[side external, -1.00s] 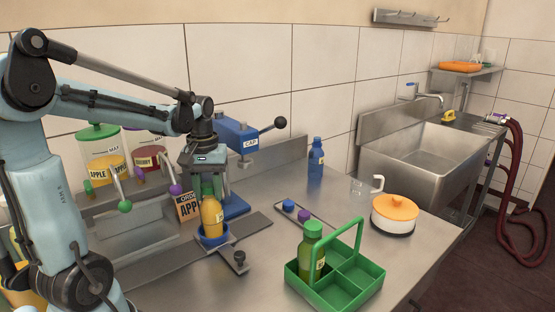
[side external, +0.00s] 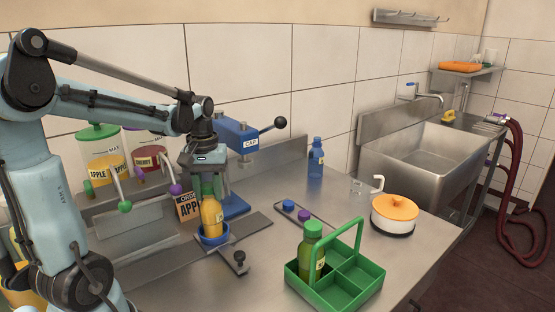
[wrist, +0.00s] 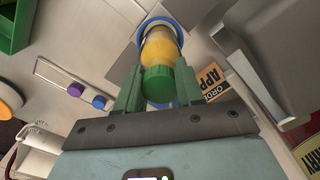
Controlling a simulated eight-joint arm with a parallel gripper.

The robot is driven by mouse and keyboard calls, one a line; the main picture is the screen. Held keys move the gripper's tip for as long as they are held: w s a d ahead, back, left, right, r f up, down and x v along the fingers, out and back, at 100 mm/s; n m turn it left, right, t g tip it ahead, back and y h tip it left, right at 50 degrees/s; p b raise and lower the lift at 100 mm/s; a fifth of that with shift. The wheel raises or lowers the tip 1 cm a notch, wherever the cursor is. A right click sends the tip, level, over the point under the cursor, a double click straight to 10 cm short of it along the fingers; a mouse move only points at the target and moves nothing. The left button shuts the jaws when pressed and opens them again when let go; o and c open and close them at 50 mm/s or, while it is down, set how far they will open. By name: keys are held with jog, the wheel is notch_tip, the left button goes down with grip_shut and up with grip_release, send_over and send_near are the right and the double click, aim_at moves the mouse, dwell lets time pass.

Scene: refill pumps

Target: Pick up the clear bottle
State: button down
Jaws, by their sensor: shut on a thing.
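The clear bottle (side external: 212,217) is filled with yellow-orange liquid and has a green cap (wrist: 158,86). It stands upright in a blue round holder (side external: 215,238) on the counter. In the wrist view the bottle (wrist: 160,48) shows from above, cap towards me, with the blue rim around its far end. My gripper (side external: 209,190) points down over the bottle's top. Its green fingers (wrist: 159,84) lie on either side of the cap and upper bottle, shut on it. The bottle's base is hidden inside the holder.
A green crate (side external: 350,298) holds another green-capped bottle (side external: 312,258). A tray with blue and purple caps (side external: 304,215), a blue bottle (side external: 316,158) and an orange-lidded pot (side external: 394,215) stand to the right. A blue capping press (side external: 238,137) and dispensers (side external: 103,155) are behind.

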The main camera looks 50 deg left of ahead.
jog(key=shift+r, duration=0.2)
jog(key=shift+r, duration=1.85)
jog(key=d+r, duration=1.1)
jog(key=r, duration=0.2)
jog(key=shift+d, duration=0.35)
jog(key=shift+w+r, duration=0.1)
